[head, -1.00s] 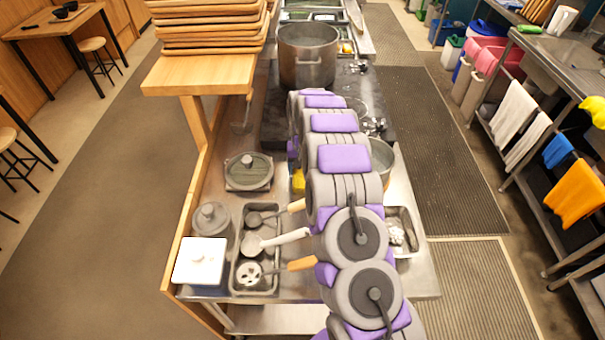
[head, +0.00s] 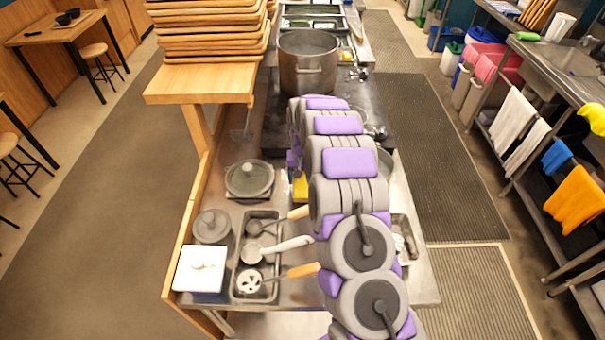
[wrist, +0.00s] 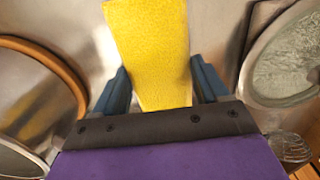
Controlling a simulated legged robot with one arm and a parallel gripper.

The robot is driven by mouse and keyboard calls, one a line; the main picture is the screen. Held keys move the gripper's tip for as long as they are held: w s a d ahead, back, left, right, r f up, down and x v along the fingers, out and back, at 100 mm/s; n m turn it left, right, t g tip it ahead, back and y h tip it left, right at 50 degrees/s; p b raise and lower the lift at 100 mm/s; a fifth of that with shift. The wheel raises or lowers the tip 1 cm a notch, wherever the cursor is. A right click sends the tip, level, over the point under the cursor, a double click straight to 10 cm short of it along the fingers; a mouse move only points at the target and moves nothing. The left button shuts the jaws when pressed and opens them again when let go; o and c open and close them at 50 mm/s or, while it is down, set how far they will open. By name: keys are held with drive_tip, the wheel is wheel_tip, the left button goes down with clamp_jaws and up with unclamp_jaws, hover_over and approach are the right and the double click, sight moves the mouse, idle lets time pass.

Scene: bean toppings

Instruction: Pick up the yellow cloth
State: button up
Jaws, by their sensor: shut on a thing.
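The yellow cloth (wrist: 150,45) is in the middle of the wrist view, between the two blue-grey fingers of my gripper (wrist: 161,80). My gripper is shut on it, and the cloth stretches away past the fingertips over a metal surface. In the head view a small yellow patch of the cloth (head: 300,188) shows at the left edge of my arm, above the steel counter. My arm hides the rest of it and the gripper there. Whether the cloth still touches the counter I cannot tell.
A lidded pot (head: 249,179) and a tray of ladles (head: 243,292) stand left of my arm. A large steel pot (head: 308,62) is beyond it. Stacked boards (head: 208,45) rise on the wooden shelf at the back left. Floor mats (head: 440,170) lie right of the counter.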

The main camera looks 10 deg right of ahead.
sight(303, 185)
drive_tip(key=shift+s+a, duration=0.15)
drive_tip(key=shift+s, duration=0.75)
drive_tip(key=shift+s+a+r+p, duration=0.1)
drive_tip(key=shift+s+r+p, duration=0.15)
drive_tip(key=shift+s+p, duration=0.05)
wheel_tip(303, 185, up, 13)
drive_tip(key=p, duration=0.2)
drive_tip(key=shift+r, duration=0.15)
drive_tip(key=shift+w, duration=0.1)
drive_tip(key=o, duration=0.6)
drive_tip(key=c, duration=0.6)
